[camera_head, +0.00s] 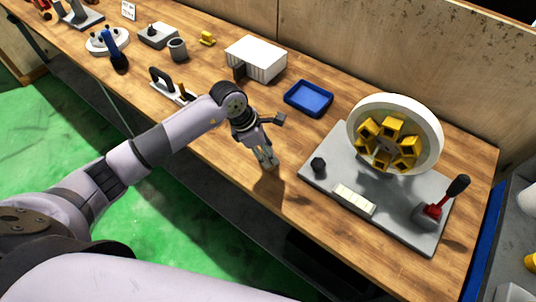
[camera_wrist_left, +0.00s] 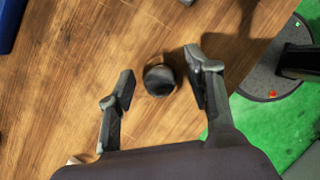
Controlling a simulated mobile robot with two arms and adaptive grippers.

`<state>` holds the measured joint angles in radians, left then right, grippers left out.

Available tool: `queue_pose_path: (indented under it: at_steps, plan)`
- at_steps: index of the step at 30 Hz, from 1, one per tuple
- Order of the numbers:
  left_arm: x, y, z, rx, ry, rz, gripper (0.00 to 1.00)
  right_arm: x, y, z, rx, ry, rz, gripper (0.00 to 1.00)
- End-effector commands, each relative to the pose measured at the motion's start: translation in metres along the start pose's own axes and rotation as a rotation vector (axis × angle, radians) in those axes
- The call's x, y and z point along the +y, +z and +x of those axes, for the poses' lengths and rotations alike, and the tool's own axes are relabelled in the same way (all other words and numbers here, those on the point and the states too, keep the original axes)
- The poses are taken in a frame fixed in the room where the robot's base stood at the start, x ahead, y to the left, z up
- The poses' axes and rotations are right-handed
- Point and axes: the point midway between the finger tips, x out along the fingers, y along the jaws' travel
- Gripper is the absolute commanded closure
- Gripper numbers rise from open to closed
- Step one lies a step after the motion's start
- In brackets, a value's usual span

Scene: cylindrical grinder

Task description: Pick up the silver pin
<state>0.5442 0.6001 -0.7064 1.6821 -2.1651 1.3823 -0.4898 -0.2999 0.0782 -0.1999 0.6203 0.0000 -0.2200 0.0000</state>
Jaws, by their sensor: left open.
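A dark grey round object (camera_wrist_left: 159,81), seen from its end, stands on the wooden table between the two fingers of my left gripper (camera_wrist_left: 158,90) in the left wrist view. It may be the silver pin, but its colour looks dark there. A gap shows on both sides of it, so the fingers do not touch it. In the head view my left gripper (camera_head: 267,161) points down over the front part of the table, left of the grey base plate. I cannot make out the pin apart from the fingers there. My right gripper is not in view.
The grey base plate (camera_head: 390,222) carries a white wheel with yellow blocks (camera_head: 432,120) and a red lever with a black knob (camera_head: 436,210). A blue tray (camera_head: 308,98) and a white ribbed box (camera_head: 262,60) stand behind my gripper. The table's front edge is close.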

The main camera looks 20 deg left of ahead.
Motion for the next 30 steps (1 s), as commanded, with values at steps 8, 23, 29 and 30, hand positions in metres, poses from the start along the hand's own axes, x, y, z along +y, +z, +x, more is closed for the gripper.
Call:
queue_pose_path:
  at_steps: [8,23,29,30]
  plan:
    - [0.0002,-0.0003,0.004,0.0,0.001,0.0,0.53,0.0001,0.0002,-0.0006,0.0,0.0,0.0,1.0]
    - [0.0003,-0.0002,0.0034,0.0,0.001,0.0,0.86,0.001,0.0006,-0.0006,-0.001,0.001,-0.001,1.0]
    - [0.0003,-0.0002,0.0033,0.0,0.001,0.0,0.99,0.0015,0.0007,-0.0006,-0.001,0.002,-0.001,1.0]
    - [0.0003,-0.0002,0.0033,0.0,0.001,0.0,1.0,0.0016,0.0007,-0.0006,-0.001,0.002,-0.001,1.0]
